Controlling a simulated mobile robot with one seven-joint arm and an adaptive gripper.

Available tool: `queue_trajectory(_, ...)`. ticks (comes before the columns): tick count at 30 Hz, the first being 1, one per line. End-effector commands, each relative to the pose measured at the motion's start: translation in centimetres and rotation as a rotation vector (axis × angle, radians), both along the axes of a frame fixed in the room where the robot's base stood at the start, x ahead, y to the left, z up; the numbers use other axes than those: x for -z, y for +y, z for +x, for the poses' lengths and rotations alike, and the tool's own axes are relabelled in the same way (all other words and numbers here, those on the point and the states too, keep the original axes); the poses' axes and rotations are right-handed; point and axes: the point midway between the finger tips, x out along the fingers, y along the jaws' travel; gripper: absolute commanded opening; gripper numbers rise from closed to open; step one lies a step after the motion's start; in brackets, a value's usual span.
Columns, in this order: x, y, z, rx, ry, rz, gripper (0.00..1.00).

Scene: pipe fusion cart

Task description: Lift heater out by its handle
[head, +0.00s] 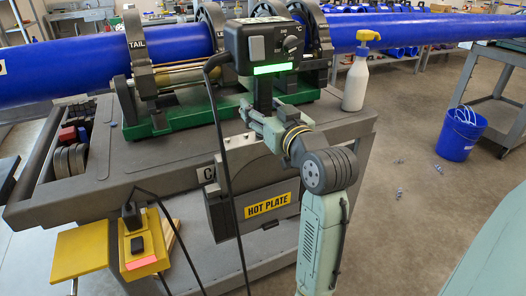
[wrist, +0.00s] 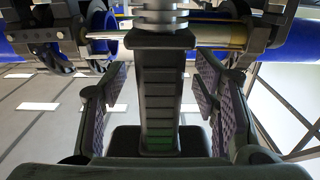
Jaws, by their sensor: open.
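The heater's black control box (head: 265,45), with a lit green strip and a dial, stands above the cart. Its dark handle (head: 264,95) runs down below the box toward a grey holder (head: 222,212) labelled HOT PLATE. The heater plate itself is hidden. My gripper (head: 262,122) is at the handle, below the control box. In the wrist view the ribbed handle (wrist: 158,95) stands between my two open fingers, with a visible gap on each side. The fingers do not appear to touch it.
A blue pipe (head: 70,70) lies in the green-based fusion machine (head: 175,122) behind the heater. A black cable (head: 222,150) hangs from the box in front of the cart. A spray bottle (head: 358,80) stands on the cart's right corner. A blue bucket (head: 460,135) is on the floor.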

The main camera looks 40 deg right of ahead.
Motion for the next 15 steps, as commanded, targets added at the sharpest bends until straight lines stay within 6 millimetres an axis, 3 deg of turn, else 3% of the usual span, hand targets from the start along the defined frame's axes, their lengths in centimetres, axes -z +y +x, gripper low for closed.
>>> queue_trajectory(8,0.02,-0.05,0.26,0.001,-0.001,-0.001,0.54)
queue_trajectory(15,0.01,-0.06,0.23,0.001,-0.001,0.000,0.38)
